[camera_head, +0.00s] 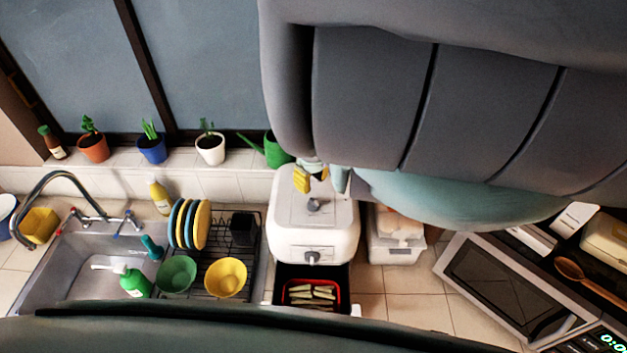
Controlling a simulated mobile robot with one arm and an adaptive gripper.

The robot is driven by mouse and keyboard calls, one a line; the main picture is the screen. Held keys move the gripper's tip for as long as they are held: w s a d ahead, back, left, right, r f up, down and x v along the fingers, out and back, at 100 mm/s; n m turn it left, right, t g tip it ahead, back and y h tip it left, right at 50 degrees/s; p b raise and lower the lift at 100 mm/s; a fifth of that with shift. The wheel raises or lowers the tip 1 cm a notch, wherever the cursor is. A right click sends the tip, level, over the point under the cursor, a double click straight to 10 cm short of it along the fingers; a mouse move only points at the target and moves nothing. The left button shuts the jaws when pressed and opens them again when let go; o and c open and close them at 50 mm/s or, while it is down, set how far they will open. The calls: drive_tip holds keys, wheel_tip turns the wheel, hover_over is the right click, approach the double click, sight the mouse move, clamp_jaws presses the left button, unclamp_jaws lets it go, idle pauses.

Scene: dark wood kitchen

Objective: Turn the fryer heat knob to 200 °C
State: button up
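The white fryer (289,239) stands on the tiled counter in the middle of the head view. A grey knob (312,257) is on its front panel and another small grey knob (313,205) is on its top. I cannot read the markings or tell either knob's setting. The fryer's dark drawer is out at the front, with a red-rimmed basket (288,292) of pale food sticks. My gripper (318,182), with a yellow tip showing, is above the back of the fryer's top, apart from the front knob. My arm hides much of it, and its opening is unclear.
A dish rack (238,262) with plates and bowls and a sink (72,262) are on the left. A white container (395,250) stands close right of the fryer, then a microwave (503,283). Potted plants and a green watering can (276,150) line the sill behind.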

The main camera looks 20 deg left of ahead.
sight(313, 200)
drive_tip(key=shift+s+d+r, duration=0.1)
drive_tip(key=shift+s+d, duration=0.3)
drive_tip(key=shift+s, duration=0.05)
wheel_tip(313, 200, down, 8)
drive_tip(key=b, duration=0.6)
drive_tip(key=shift+r, duration=0.1)
drive_tip(key=shift+o, duration=0.2)
clamp_jaws()
idle(0.4)
idle(0.3)
